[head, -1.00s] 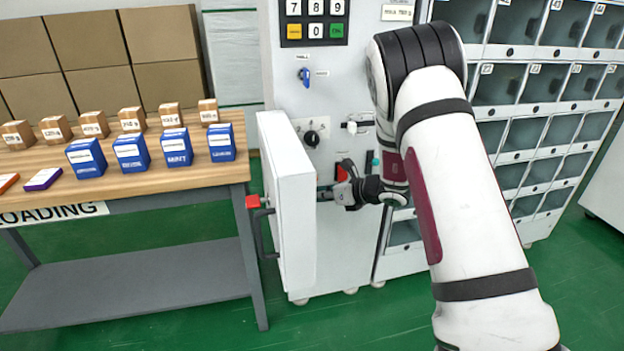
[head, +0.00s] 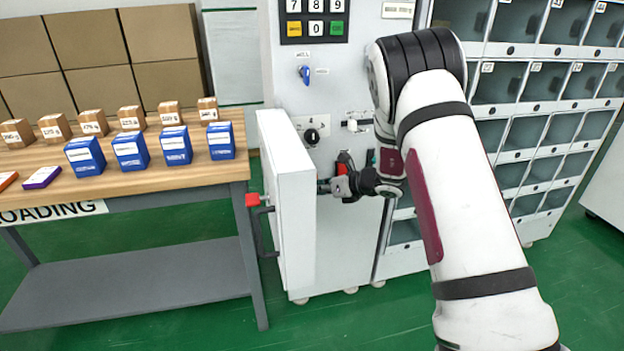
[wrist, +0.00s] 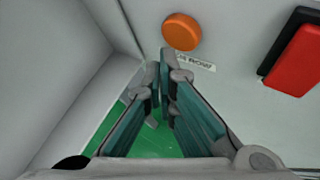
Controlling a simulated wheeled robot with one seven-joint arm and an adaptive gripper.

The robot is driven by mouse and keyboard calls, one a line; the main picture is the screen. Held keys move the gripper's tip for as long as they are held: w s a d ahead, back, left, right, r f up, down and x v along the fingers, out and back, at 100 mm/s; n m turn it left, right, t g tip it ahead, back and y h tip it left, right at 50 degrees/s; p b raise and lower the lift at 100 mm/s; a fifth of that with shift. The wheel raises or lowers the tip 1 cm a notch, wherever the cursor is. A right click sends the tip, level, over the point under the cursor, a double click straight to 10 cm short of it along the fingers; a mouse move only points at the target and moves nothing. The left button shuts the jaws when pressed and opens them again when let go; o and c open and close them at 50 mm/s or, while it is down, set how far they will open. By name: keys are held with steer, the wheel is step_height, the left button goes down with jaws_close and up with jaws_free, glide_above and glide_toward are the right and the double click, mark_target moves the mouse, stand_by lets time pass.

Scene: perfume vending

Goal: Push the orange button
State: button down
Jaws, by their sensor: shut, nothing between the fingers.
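The round orange button (wrist: 181,31) is on the white panel in the wrist view, above a small printed label (wrist: 195,62). In the head view I cannot see it; the open white door hides that part of the panel. My gripper (wrist: 165,68) is shut and empty, its fingertips just below the button in the picture. I see a small gap between tips and button in the picture, but cannot tell the depth. In the head view my gripper (head: 326,187) is at the inner side of the open door, its tips partly hidden by the door's edge.
The open white door (head: 292,215) stands close on my gripper's left. A red switch (wrist: 299,62) with a black base is on the panel to the right. A keypad (head: 314,18) and a blue knob (head: 304,74) are higher up. A table (head: 215,178) with boxes stands left.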

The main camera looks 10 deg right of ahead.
steer(key=shift+w, duration=0.1)
stand_by(0.7)
steer(key=shift+w, duration=0.3)
steer(key=shift+w, duration=0.4)
stand_by(0.8)
steer(key=shift+b, duration=0.3)
steer(key=shift+s, duration=0.8)
steer(key=s+b, duration=0.1)
steer(key=s, duration=0.4)
stand_by(1.4)
